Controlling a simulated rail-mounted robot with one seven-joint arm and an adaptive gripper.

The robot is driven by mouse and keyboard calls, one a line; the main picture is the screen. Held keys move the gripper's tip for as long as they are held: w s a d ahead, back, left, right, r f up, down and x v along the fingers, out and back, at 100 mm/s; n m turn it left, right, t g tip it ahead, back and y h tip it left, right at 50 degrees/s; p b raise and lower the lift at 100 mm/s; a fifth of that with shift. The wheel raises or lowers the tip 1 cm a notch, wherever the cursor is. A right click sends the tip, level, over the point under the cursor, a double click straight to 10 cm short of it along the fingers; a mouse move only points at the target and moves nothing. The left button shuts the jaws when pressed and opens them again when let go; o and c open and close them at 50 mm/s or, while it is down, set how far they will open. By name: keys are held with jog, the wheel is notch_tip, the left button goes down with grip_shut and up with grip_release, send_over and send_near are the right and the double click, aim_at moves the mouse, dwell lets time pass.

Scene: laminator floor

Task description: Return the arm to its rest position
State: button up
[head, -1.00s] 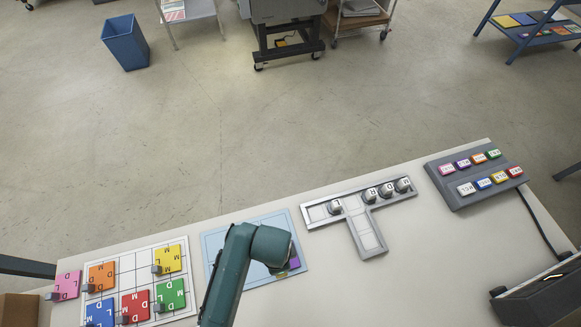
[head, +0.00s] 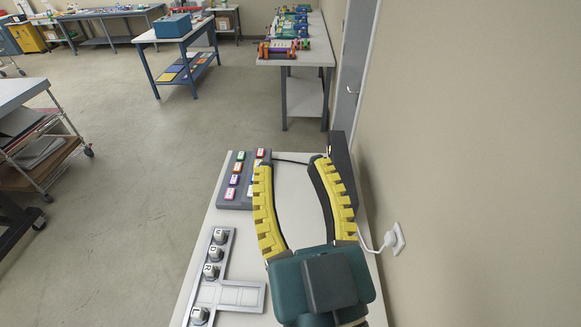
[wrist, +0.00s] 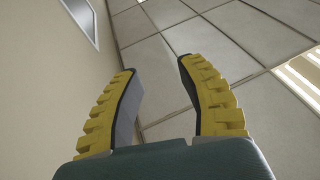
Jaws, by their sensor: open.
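My gripper (head: 291,165) is in the head view, raised above the right part of the table, large and close to the camera. Its two yellow ribbed fingers are spread apart with nothing between them. In the wrist view my gripper (wrist: 154,72) is also open and empty, with ceiling panels and a wall behind it. The head view shows the fingers pointing toward the table's far end. They hide part of the button panel and the table surface behind them.
The white table (head: 290,215) carries a grey T-shaped tray (head: 236,295) with several lettered knobs and a grey panel (head: 236,202) with coloured buttons. A dark box (head: 343,160) stands at the table's right edge. A wall (head: 480,170) with a plugged-in socket (head: 396,238) is close on the right.

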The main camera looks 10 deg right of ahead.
jog(key=shift+s+d+r+t, duration=0.2)
jog(key=shift+s+d+r, duration=0.15)
jog(key=shift+r, duration=0.15)
jog(key=shift+s+d+r+t, duration=0.2)
jog(key=shift+s+r, duration=0.1)
jog(key=shift+r, duration=0.15)
jog(key=shift+r, duration=0.1)
notch_tip(320, 180, up, 14)
jog(key=p, duration=1.4)
jog(key=shift+f, duration=0.2)
